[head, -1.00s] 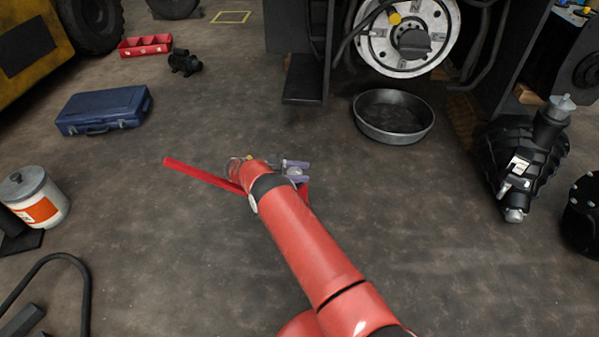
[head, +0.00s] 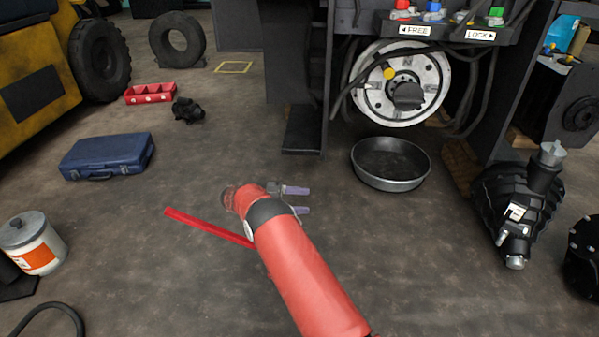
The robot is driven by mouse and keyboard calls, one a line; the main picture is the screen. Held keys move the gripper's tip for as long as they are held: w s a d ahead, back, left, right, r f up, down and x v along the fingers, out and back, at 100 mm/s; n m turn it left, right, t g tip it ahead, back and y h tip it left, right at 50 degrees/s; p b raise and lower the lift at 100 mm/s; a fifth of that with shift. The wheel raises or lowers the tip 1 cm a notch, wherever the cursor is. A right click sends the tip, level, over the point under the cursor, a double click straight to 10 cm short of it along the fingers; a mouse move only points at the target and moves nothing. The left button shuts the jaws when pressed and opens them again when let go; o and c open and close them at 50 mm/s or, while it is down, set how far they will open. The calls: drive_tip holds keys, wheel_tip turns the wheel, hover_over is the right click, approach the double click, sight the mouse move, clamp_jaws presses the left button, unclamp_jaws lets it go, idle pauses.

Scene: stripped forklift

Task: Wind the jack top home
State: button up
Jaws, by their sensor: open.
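A straight red bar (head: 205,228) lies left of my arm and looks like the jack's handle. Its right end runs behind my red arm, which hides the rest of the jack. I cannot see the jack's top. My gripper (head: 306,200) is at the middle of the view, pointing right. Its two purple-grey fingers are apart, and only floor shows between them. It appears to hold nothing.
A grey pan (head: 391,181) lies under the wheel hub (head: 402,115). A blue case (head: 107,156), a red tray (head: 150,98) and a white can (head: 32,245) stand left. A black ribbed part (head: 490,200) stands right. Floor around my gripper is clear.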

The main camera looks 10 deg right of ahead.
wheel_tip(320, 180, up, 11)
drive_tip(key=p, duration=0.1)
drive_tip(key=shift+f, duration=0.2)
